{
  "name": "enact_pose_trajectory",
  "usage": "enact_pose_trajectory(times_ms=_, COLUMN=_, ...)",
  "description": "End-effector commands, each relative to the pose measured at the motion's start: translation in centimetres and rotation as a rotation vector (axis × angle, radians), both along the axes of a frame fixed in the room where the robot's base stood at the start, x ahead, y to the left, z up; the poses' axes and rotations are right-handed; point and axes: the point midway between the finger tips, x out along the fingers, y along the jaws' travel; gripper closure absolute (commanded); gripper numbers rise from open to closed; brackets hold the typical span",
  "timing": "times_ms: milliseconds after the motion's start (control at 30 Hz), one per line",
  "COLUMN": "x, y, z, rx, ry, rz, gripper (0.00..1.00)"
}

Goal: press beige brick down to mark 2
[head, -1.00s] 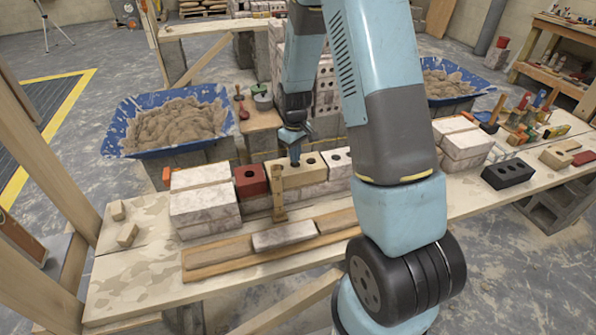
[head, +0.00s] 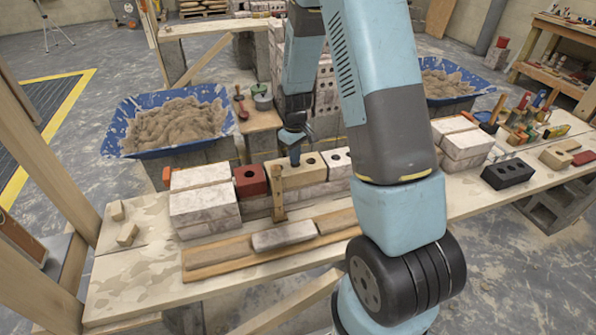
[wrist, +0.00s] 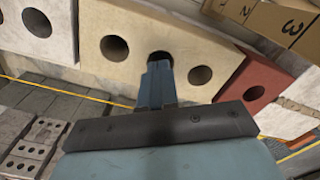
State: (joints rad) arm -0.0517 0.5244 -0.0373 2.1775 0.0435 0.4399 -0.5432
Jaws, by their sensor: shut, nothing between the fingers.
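The beige brick (head: 318,171) lies in the row on the bench, between a red brick (head: 250,180) and a white-grey brick (head: 339,163). In the wrist view the beige brick (wrist: 128,72) shows three round holes. My gripper (head: 294,161) points down at its top, shut and empty. In the wrist view my gripper's fingertips (wrist: 159,68) overlap the edge of the middle hole; whether they touch the brick is unclear. A wooden gauge post (head: 278,196) stands in front of the brick. In the wrist view the gauge (wrist: 275,20) shows marks 2 and 3; the brick's level against them is unclear.
Stacked pale bricks (head: 204,206) stand left of the row, and another stack (head: 463,147) stands right. A wooden board with loose bricks (head: 284,236) lies in front. A black brick (head: 508,174) sits farther right. Blue mortar tubs (head: 118,135) stand behind the bench.

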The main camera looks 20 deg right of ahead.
Motion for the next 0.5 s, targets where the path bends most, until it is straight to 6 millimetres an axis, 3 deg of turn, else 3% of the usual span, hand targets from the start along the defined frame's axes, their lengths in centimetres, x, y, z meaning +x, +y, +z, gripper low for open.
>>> enact_pose_trajectory(times_ms=500, x=-0.02, y=0.01, z=-1.05, rx=0.0, ry=0.001, rz=0.0, gripper=1.0)
